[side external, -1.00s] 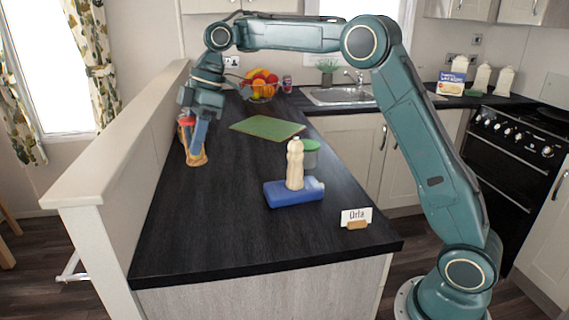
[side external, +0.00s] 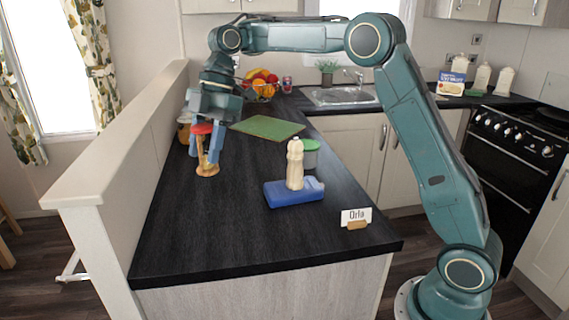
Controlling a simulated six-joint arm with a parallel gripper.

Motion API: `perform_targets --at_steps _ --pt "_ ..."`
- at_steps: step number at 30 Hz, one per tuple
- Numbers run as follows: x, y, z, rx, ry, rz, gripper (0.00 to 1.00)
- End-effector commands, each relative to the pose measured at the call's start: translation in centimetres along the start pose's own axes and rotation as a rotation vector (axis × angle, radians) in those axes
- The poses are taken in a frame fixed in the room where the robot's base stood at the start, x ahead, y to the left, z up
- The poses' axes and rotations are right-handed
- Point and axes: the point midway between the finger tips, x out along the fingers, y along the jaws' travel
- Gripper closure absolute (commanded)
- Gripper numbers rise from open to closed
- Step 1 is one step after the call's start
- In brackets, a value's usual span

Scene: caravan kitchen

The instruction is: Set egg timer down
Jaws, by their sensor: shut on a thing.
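The egg timer (side external: 207,168) appears to be a slim, hourglass-like thing with a wide orange-brown foot and a narrow middle. A red disc (side external: 201,129) shows at its upper end, between the fingers. My gripper (side external: 203,146) points down over the left part of the dark counter, its two blue fingers shut on the egg timer, one on each side. The timer looks slightly tilted. Its foot is at or just above the counter; I cannot tell whether it touches. My fingers partly cover its upper part.
A brown jar (side external: 184,130) stands close behind left, by the cream ledge (side external: 130,130). A green mat (side external: 268,127) lies to the right, with a fruit bowl (side external: 262,88) behind. The front counter is clear.

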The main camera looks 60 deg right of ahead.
Motion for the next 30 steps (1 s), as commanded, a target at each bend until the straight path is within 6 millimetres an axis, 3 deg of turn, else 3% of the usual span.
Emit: perform_targets --at_steps 17,30 --pt "4.6 -0.1 2.0 0.001 -0.003 -0.001 0.85" --pt "11.7 0.0 5.0 0.002 -0.003 -0.003 0.85"
